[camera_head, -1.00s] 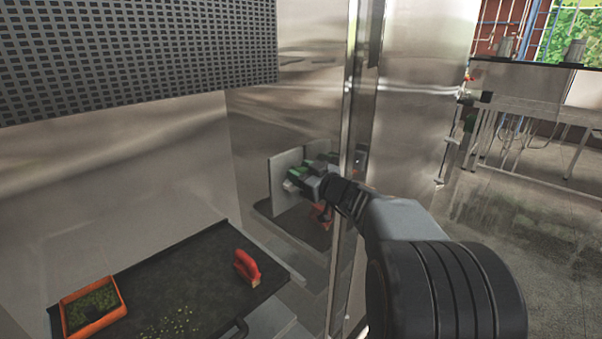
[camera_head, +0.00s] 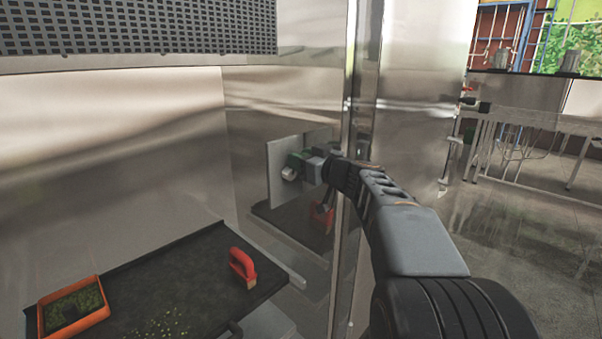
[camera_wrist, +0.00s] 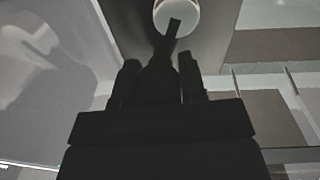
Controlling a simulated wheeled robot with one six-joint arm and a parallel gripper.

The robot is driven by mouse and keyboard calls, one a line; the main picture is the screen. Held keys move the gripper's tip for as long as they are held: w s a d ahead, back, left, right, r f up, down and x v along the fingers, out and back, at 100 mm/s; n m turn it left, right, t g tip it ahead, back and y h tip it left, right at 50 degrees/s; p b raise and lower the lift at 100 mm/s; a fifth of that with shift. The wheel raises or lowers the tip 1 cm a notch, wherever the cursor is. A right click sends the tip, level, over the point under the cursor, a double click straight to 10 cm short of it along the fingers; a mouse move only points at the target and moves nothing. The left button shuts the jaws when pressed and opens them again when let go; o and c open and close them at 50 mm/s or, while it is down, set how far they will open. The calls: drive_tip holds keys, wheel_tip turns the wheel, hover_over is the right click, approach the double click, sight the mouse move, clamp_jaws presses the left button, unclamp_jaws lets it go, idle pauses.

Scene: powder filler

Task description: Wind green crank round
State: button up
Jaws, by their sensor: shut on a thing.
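The green crank (camera_head: 297,158) is on a pale upright plate (camera_head: 277,180) against the steel side wall, with a light block at its near end. My gripper (camera_head: 306,166) reaches in from the right past the steel post and is shut on the crank. The hold is small and partly hidden by the gripper itself. In the wrist view, my gripper's dark fingers (camera_wrist: 157,75) stand either side of a dark bar, which points up to a pale round part (camera_wrist: 177,17). Colours there are too dark to tell green.
A black tray (camera_head: 185,290) at lower left holds an orange box (camera_head: 100,313) of green bits, a red-handled tool (camera_head: 242,266) and loose yellow grains. A steel post (camera_head: 357,100) stands close beside my arm. The steel wall reflects the tray.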

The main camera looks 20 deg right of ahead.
drive_tip(key=shift+d+f, duration=0.1)
drive_tip(key=shift+f, duration=0.05)
drive_tip(key=o, duration=0.7)
drive_tip(key=shift+d, duration=0.1)
drive_tip(key=shift+o, duration=1.1)
drive_tip(key=b+v, duration=0.4)
drive_tip(key=v, duration=0.9)
drive_tip(key=shift+s, duration=0.4)
drive_tip(key=shift+d, duration=0.1)
